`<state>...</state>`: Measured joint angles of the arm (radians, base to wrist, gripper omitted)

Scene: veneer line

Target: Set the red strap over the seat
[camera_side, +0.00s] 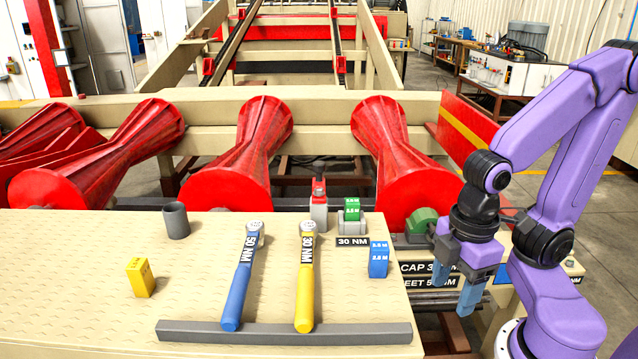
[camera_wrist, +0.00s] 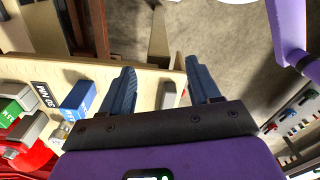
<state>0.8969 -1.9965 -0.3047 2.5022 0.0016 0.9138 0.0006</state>
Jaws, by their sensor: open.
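My gripper (camera_side: 456,287) is open and empty, pointing down past the right edge of the tan table. In the wrist view its two blue fingers (camera_wrist: 160,66) are apart with nothing between them. A small narrow red piece (camera_side: 319,187) stands upright at a grey block at the table's back; I cannot tell whether it is the strap. Right of it, a green block (camera_side: 352,206) sits on a grey base (camera_side: 354,226), possibly a seat. A blue block (camera_side: 378,261) with white lettering stands nearer my gripper; it also shows in the wrist view (camera_wrist: 77,96).
A grey cup (camera_side: 176,220) and yellow block (camera_side: 141,278) stand left. Large red rollers (camera_side: 236,165) line the back. The table's left side is mostly clear.

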